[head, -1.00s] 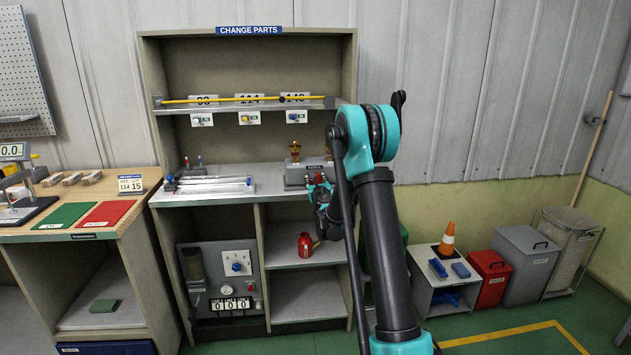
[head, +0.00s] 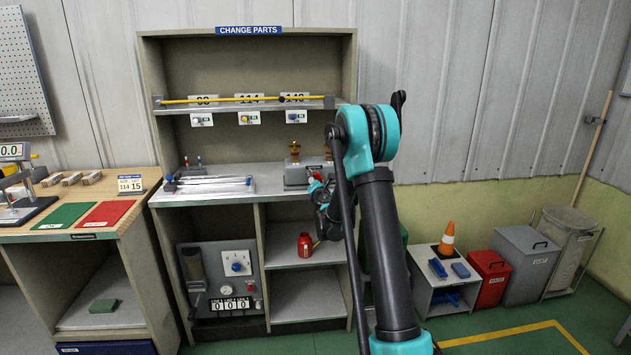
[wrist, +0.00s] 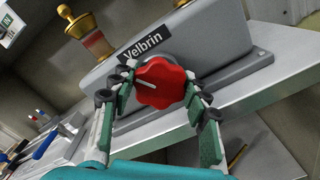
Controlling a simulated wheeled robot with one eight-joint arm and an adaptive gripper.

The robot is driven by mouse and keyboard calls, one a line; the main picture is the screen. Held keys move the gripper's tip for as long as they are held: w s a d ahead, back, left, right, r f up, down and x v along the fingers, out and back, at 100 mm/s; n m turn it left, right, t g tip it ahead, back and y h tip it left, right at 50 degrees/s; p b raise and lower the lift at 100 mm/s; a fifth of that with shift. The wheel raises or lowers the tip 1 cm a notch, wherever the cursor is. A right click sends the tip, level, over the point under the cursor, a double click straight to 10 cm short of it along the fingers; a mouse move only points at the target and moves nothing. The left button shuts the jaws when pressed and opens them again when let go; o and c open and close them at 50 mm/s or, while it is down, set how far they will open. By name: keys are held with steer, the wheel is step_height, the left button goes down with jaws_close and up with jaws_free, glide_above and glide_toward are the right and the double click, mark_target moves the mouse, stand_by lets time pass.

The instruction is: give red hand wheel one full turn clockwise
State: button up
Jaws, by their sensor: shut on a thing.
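The red hand wheel (wrist: 160,83) is a lobed knob with a white pointer line, on the front of a grey unit (wrist: 195,40) labelled "Velbrin". In the wrist view the white line points to the upper left. My gripper (wrist: 160,88) has one finger on each side of the wheel and is shut on it. In the head view the grey unit (head: 297,173) stands on the cabinet counter. My gripper (head: 318,186) is in front of it there, and the wheel is mostly hidden by it.
Brass fittings (wrist: 82,26) stand on top of the unit. A red can (head: 305,245) sits on the shelf below. A yellow bar (head: 248,99) spans the upper shelf.

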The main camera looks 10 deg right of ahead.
steer(key=m, duration=0.3)
steer(key=shift+m, duration=2.1)
steer(key=shift+d, duration=0.1)
steer(key=o, duration=1.2)
